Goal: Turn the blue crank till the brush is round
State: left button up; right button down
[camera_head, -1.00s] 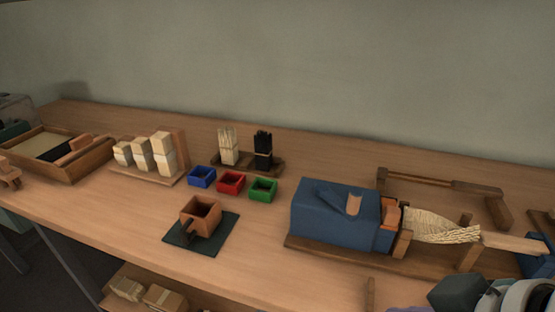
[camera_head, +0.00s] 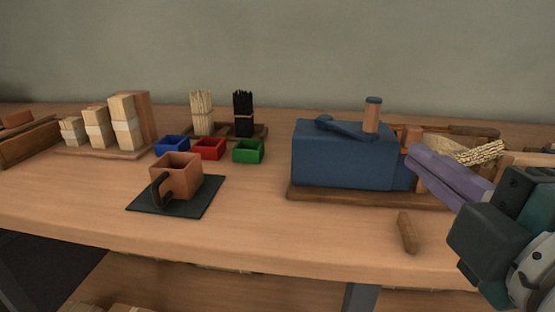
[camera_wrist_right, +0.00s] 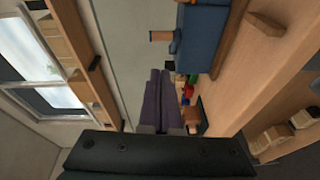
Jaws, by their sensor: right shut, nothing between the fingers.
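The blue crank (camera_head: 345,128) lies on top of the blue box (camera_head: 335,160), with its wooden, blue-capped handle (camera_head: 372,115) upright near the box's right end. The brush (camera_head: 485,152) shows as pale, twisted bristles to the right of the box, partly hidden behind my gripper. My right gripper (camera_head: 415,158) is shut and empty. Its purple fingers point left, beside the box's right end and apart from the crank handle. The fingers (camera_wrist_right: 158,100) also show closed in the right wrist view, with the blue box (camera_wrist_right: 200,40) above them. My left gripper is out of view.
A wooden peg (camera_head: 407,232) lies on the bench in front of the box. A brown pot (camera_head: 176,176) stands on a dark mat left of it. Blue, red and green trays (camera_head: 208,149) and bristle bundles (camera_head: 243,113) stand behind. Bench between mat and box is clear.

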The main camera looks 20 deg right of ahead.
jog(key=f+n, duration=0.1)
jog(key=y+p, duration=0.1)
jog(key=p, duration=0.2)
send_near(371, 118)
jog(key=w+a, duration=0.3)
jog(key=w, duration=0.2)
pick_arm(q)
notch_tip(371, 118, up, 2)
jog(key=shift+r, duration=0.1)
pick_arm(e)
jog(key=shift+n+t, duration=0.4)
jog(key=d, duration=0.1)
jog(key=w+d, duration=0.1)
jog(key=d, duration=0.1)
jog(key=shift+w+d+f, duration=0.3)
jog(key=shift+w+d, duration=0.05)
jog(key=shift+d+n+y, duration=0.4)
jog(key=shift+d+y, duration=0.05)
jog(key=shift+y, duration=0.25)
jog(key=shift+d, duration=0.2)
